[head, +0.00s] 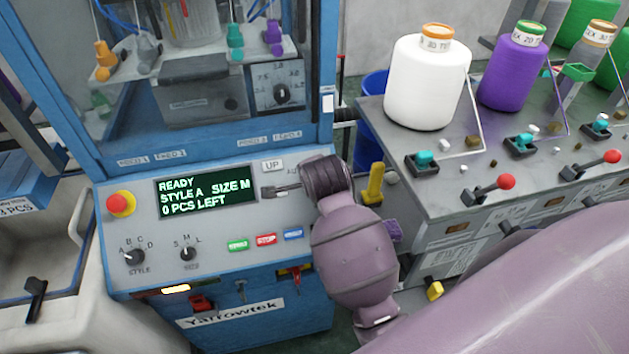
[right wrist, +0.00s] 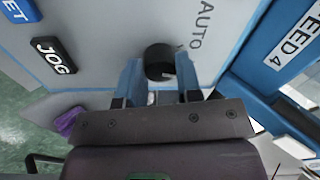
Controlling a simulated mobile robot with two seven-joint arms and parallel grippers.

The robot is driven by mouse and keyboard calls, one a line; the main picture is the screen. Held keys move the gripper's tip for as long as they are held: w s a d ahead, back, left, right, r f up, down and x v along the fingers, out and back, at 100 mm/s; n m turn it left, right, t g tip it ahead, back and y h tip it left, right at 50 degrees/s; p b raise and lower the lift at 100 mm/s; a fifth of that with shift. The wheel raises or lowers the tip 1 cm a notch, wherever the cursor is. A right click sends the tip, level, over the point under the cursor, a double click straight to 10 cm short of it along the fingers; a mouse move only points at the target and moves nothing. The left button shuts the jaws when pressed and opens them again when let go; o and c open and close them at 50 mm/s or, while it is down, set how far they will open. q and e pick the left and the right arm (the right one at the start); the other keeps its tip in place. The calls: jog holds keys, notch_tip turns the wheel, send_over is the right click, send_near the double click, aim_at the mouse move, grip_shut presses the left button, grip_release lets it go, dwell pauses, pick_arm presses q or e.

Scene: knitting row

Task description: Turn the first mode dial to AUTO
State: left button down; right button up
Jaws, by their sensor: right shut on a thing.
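The mode dial (right wrist: 160,60) is a round black knob on the pale grey panel in the right wrist view. My right gripper (right wrist: 160,78) has a finger on each side of it and is shut on it. A small pale mark shows at the dial's lower right edge; I cannot tell the setting for sure. The word AUTO (right wrist: 202,26) is printed beside the dial. In the head view my right gripper (head: 274,191) reaches the panel (head: 215,258) from the right, right of the green display (head: 205,195), and mostly hides the dial. My left gripper is not in view.
The panel also carries a red stop button (head: 121,203), STYLE (head: 134,257) and SIZE (head: 188,254) dials, and green, red and blue buttons. A raised blue frame (right wrist: 265,40) stands near the dial. At right, a grey bench (head: 455,185) holds yarn cones and red-knobbed levers.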

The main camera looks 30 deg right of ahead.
jog(key=n, duration=0.4)
jog(key=shift+n, duration=2.3)
jog(key=o, duration=0.9)
jog(key=shift+o, duration=0.2)
jog(key=shift+s, duration=0.1)
jog(key=v, duration=1)
jog(key=shift+s+r, duration=0.2)
jog(key=shift+s, duration=0.15)
jog(key=shift+d, duration=0.15)
